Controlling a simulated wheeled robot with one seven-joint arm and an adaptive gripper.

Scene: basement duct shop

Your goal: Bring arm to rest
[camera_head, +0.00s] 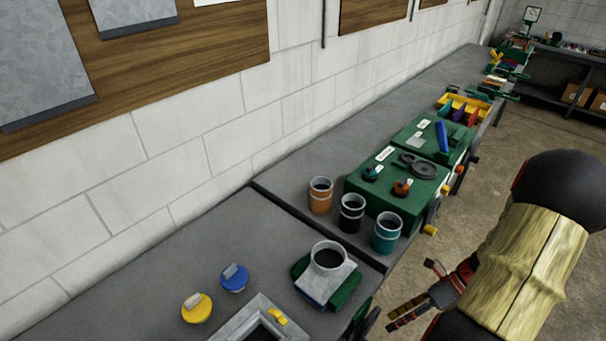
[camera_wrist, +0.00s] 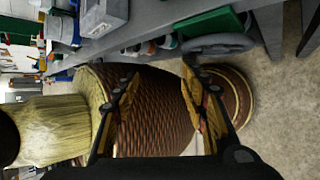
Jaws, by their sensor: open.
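My gripper (camera_head: 408,308) shows at the lower right in the head view, beside the bench's front edge and over the floor. Its fingers also show in the wrist view (camera_wrist: 160,88), spread apart with a gap between them. Nothing is held between them. My arm, with a yellowish sleeve and dark joints, fills the right side of the head view. In the wrist view, parts of my own body lie behind the fingers.
The long grey bench (camera_head: 150,270) runs along the block wall. Orange (camera_head: 320,196), black (camera_head: 351,214) and teal (camera_head: 387,233) cups stand on it, near a green box (camera_head: 365,195). A grey collar piece (camera_head: 328,272) sits near the edge. The concrete floor (camera_head: 480,180) looks clear.

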